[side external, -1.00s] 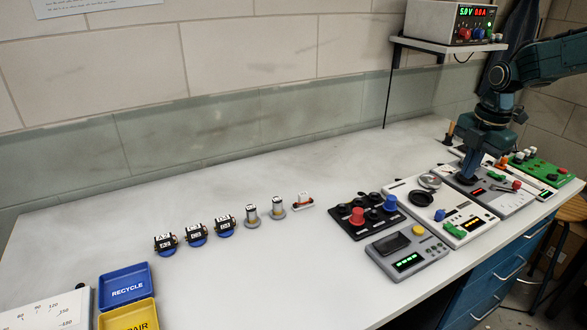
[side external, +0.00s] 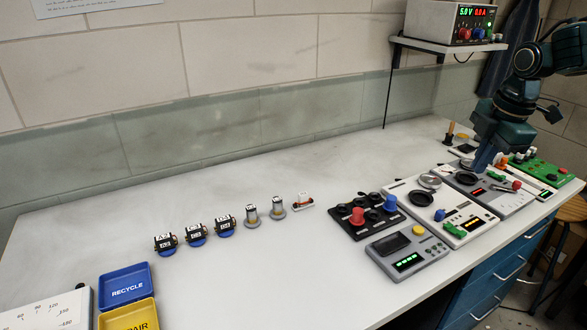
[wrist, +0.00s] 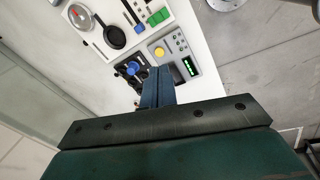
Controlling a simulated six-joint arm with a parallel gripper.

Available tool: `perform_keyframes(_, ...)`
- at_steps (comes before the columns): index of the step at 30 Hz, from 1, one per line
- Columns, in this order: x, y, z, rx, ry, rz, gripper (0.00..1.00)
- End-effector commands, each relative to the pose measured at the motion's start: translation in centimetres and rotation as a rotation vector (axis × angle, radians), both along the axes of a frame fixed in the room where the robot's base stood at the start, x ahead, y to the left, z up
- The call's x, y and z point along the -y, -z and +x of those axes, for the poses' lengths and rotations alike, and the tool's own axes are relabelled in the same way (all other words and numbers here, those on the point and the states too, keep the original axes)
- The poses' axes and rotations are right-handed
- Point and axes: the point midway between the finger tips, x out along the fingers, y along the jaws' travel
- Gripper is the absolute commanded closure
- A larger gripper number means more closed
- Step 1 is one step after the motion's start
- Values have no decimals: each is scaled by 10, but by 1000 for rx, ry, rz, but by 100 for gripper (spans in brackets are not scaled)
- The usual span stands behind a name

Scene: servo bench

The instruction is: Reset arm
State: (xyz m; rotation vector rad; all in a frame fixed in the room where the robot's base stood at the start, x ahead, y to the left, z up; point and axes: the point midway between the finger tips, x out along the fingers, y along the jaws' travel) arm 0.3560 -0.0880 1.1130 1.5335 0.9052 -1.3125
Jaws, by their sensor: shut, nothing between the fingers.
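My gripper (side external: 483,158) is at the right end of the bench, tilted, above the grey panel (side external: 503,205) with a red display. It is shut and empty. In the wrist view its fingers (wrist: 157,72) are together, pointing over the black knob board and the grey device with a yellow button (wrist: 159,52). In the side view, whether the fingertips touch anything below cannot be told.
The knob board (side external: 345,224) with red and blue knobs, a white panel (side external: 457,238) and a green board (side external: 545,172) line the right side. Several servos (side external: 196,235), a blue RECYCLE bin (side external: 125,269) and a yellow bin (side external: 135,303) are at left.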

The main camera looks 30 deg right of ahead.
Motion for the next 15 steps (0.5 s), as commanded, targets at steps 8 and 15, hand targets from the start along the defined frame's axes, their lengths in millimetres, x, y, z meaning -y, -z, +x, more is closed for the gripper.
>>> perform_keyframes(8,-34,-28,-47,96,315,58,100)
perform_keyframes(15,-57,-40,-90,174,583,141,100)
